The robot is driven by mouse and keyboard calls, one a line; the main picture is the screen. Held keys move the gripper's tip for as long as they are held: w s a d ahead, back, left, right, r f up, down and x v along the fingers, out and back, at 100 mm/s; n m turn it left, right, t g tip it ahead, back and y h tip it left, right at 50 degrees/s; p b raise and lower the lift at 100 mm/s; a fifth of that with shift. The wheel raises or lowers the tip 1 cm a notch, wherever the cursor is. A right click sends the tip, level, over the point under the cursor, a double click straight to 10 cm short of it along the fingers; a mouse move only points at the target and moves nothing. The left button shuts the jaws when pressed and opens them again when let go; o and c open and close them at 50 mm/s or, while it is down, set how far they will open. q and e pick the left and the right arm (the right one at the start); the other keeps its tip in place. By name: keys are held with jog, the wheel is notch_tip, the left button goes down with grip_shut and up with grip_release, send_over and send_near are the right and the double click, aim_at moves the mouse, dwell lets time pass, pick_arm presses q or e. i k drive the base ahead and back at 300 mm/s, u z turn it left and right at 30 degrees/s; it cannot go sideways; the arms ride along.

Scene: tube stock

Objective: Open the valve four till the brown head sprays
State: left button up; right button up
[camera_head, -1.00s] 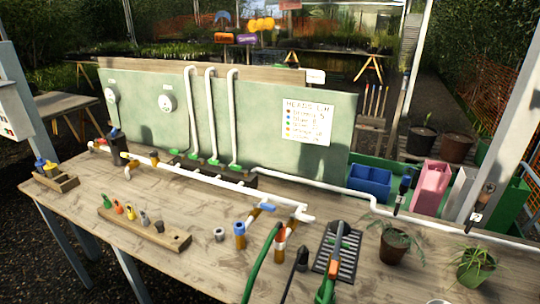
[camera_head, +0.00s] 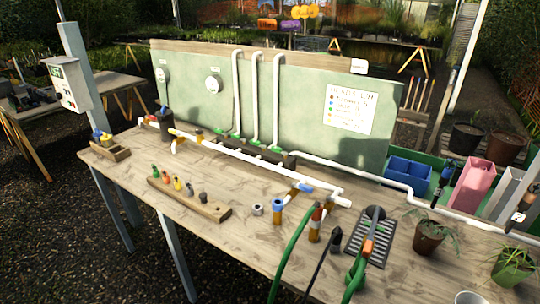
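A white pipe (camera_head: 240,157) runs along the bench, with a blue-handled valve (camera_head: 305,187) near its right end and a yellow-handled valve (camera_head: 172,133) near its left end. I cannot read any valve numbers. Three upright white pipes (camera_head: 256,95) stand against the green board, with green fittings at their feet. A sign (camera_head: 350,108) headed "HEADS L-R" lists coloured dots; its small lines are blurred. A wooden rack (camera_head: 215,212) holds several small coloured pieces. I cannot pick out the brown head or see any spray. Neither of my grippers is in view.
A blue-topped brown cylinder (camera_head: 278,211) and a red-topped one (camera_head: 315,225) stand near the front. A black grate (camera_head: 376,238), a green hose (camera_head: 288,258) and a potted plant (camera_head: 428,238) crowd the right. The front left of the bench is mostly clear.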

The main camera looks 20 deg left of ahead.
aim_at(274, 148)
jog(key=u, duration=0.85)
jog(key=i, duration=0.45)
jog(key=z, duration=4.45)
